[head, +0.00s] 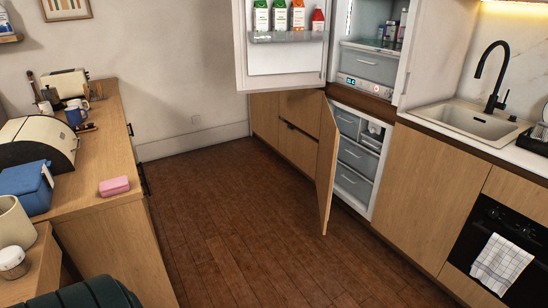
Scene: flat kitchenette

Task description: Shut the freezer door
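The freezer (386,145) is the lower compartment of the tall built-in unit, with several pale drawers visible inside. Its wood-fronted freezer door (327,168) is hinged on the left side of the opening and stands wide open, jutting out over the floor. It is seen nearly edge-on. Neither of my grippers is in the head view, and nothing visible touches the door.
The fridge door (285,65) above also stands open, with cartons on its shelf. Wooden floor (230,225) is clear before the freezer. A counter (100,150) with household items runs along the left. A sink (470,118) and towel-hung oven (500,240) are right.

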